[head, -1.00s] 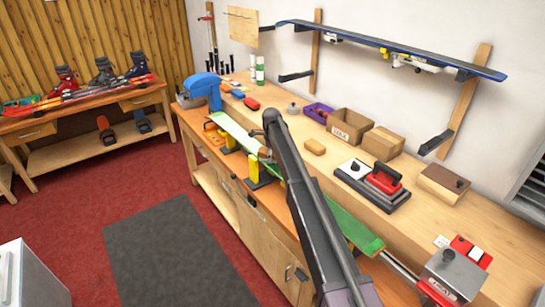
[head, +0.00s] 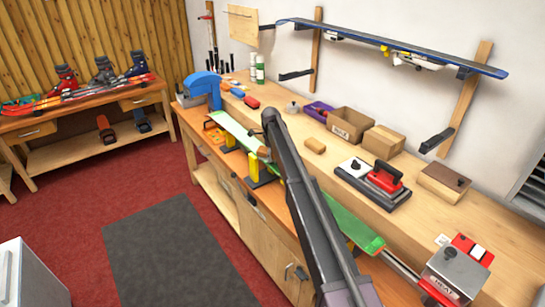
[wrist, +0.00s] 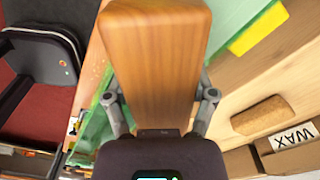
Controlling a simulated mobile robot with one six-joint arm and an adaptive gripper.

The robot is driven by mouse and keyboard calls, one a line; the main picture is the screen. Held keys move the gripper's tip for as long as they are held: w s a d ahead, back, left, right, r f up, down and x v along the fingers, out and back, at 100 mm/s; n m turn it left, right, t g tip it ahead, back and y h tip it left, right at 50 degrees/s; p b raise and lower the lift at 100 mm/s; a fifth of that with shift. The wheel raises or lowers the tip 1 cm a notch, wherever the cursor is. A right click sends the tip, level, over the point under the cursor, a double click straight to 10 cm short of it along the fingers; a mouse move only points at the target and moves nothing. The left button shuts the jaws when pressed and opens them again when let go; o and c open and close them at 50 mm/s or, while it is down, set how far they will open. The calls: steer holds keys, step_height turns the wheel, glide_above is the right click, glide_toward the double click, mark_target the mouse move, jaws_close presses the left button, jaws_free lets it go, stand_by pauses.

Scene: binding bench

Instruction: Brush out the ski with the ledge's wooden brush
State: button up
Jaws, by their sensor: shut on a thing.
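The ski (head: 235,131), green with a pale far part, lies lengthwise on yellow supports along the bench front. The wooden brush (wrist: 157,50) fills the upper middle of the wrist view, and its brown end (head: 263,153) shows over the ski in the head view. My gripper (wrist: 160,98) is shut on the brush, with a finger on each side. The bristles are hidden, so I cannot tell whether they touch the ski. My arm covers part of the ski in the head view.
On the ledge are a cork block (head: 315,145), a WAX carton (head: 350,125), another box (head: 384,141) and a red-handled iron (head: 385,177). A blue machine (head: 205,90) stands at the bench's far end. A blue ski (head: 390,45) hangs on the wall rack.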

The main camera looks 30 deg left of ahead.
mark_target(263, 147)
steer(key=shift+w+a+r, duration=0.1)
steer(key=shift+w+a, duration=0.2)
steer(key=shift+a, duration=0.35)
steer(key=shift+w+a, duration=0.25)
steer(key=shift+a, duration=0.4)
steer(key=shift+w+a, duration=0.35)
steer(key=shift+a, duration=0.45)
steer(key=shift+w+a, duration=0.3)
steer(key=shift+a, duration=0.45)
step_height(263, 147, up, 6)
steer(key=p, duration=0.6)
step_height(263, 147, up, 3)
steer(key=p, duration=0.3)
steer(key=shift+f, duration=0.2)
